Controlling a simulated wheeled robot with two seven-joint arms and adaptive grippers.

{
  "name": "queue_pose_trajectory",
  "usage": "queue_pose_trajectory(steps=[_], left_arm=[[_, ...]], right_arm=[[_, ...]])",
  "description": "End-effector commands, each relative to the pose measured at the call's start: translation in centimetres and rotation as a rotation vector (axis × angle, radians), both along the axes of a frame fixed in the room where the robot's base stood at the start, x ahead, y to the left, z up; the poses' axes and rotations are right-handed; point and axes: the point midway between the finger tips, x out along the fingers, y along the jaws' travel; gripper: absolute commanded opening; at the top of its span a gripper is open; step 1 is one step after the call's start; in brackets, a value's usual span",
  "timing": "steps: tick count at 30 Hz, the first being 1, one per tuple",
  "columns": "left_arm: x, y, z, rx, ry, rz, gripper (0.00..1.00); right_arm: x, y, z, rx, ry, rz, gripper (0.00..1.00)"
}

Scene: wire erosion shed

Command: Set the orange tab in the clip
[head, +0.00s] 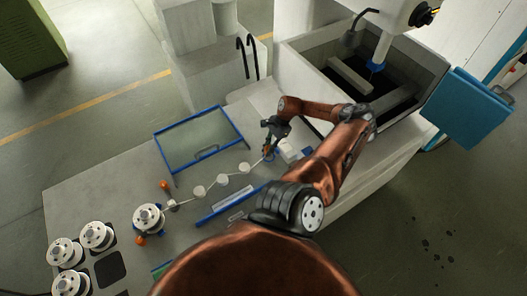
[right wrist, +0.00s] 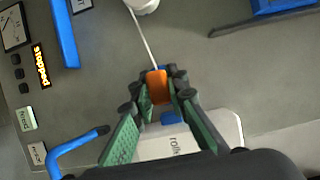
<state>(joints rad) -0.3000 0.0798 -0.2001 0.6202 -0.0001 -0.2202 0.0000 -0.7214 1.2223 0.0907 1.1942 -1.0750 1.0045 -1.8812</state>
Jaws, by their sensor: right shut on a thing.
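The orange tab (right wrist: 157,86) is between the fingertips of my right gripper (right wrist: 158,92), which is shut on it. It sits at the end of a thin pale wire (right wrist: 143,40) that runs up past a white roller (right wrist: 146,4). In the head view my right gripper (head: 268,146) is low over the grey table, at the end of the wire line. A small blue part (right wrist: 171,118) shows just below the tab, between the fingers; I cannot tell whether it is the clip or whether the tab touches it. My left gripper is out of view.
The wire passes several white rollers (head: 222,180) from a spool (head: 148,216). More spools (head: 97,235) stand at the left. A blue-framed panel (head: 157,148) lies behind the wire. A white block (head: 290,150) is beside my gripper. An open tank (head: 305,62) stands behind.

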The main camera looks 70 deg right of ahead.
Motion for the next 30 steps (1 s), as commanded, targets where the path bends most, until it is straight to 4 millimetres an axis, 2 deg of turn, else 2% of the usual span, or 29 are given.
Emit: queue_pose_trajectory(steps=[14,30], left_arm=[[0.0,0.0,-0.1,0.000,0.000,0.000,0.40],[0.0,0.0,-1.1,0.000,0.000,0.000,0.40]], right_arm=[[-0.3,-0.2,-0.1,0.001,0.000,0.001,0.00],[-0.3,-0.2,-1.5,0.001,-0.001,0.001,0.00]])
